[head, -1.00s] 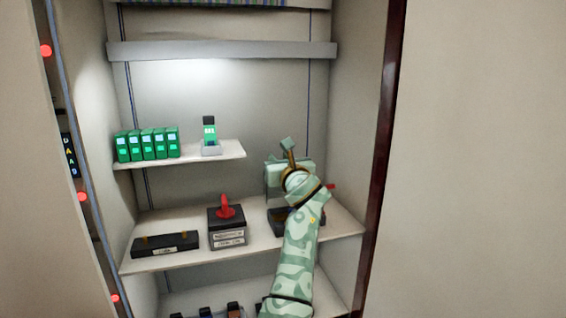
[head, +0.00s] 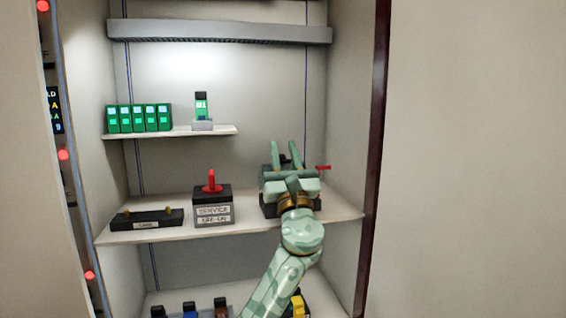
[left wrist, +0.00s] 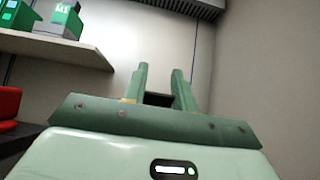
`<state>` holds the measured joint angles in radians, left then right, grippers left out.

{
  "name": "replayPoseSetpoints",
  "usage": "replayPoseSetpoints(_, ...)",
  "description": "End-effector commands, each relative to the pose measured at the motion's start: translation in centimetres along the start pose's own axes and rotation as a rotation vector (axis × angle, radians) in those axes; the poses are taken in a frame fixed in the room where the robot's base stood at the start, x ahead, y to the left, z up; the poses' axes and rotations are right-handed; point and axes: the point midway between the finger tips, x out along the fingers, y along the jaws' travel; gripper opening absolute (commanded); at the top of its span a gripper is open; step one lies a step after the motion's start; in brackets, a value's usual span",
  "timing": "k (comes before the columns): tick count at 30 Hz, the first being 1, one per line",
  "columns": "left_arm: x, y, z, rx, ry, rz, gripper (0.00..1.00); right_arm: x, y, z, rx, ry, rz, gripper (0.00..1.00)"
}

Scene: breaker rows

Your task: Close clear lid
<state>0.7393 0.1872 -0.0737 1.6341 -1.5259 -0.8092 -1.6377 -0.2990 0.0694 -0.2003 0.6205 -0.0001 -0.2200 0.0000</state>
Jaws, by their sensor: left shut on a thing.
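My left gripper (head: 286,150) reaches into the cabinet above the right part of the middle shelf, fingers pointing up and back. In the left wrist view its two fingers (left wrist: 159,72) stand a short gap apart, with a small dark part (left wrist: 158,99) low between them. It is shut on this part. Below and behind the gripper stands a device with a dark base (head: 270,209) and a red lever (head: 322,168) at its right; my gripper hides most of it. I cannot make out the clear lid. My right gripper is not in view.
A black box with a red handle (head: 212,186) and a low black block (head: 147,219) stand left on the middle shelf (head: 240,228). Green modules (head: 138,118) and one separate module (head: 201,106) stand on the upper shelf. The cabinet's right wall is close.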

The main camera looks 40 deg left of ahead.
Motion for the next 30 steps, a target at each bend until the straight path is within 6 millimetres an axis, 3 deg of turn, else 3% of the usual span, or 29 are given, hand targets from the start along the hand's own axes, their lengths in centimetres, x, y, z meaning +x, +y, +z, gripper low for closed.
replayPoseSetpoints(4, -1.8, -0.1, 0.2, -0.004, -0.005, -0.002, 0.0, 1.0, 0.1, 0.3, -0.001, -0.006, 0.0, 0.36)
replayPoseSetpoints(15, -4.8, -0.1, 0.6, -0.003, -0.006, -0.001, 0.0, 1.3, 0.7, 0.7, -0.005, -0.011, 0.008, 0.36)
replayPoseSetpoints(30, -6.2, -0.1, 0.4, -0.004, -0.007, -0.001, 0.0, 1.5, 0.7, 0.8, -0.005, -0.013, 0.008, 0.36)
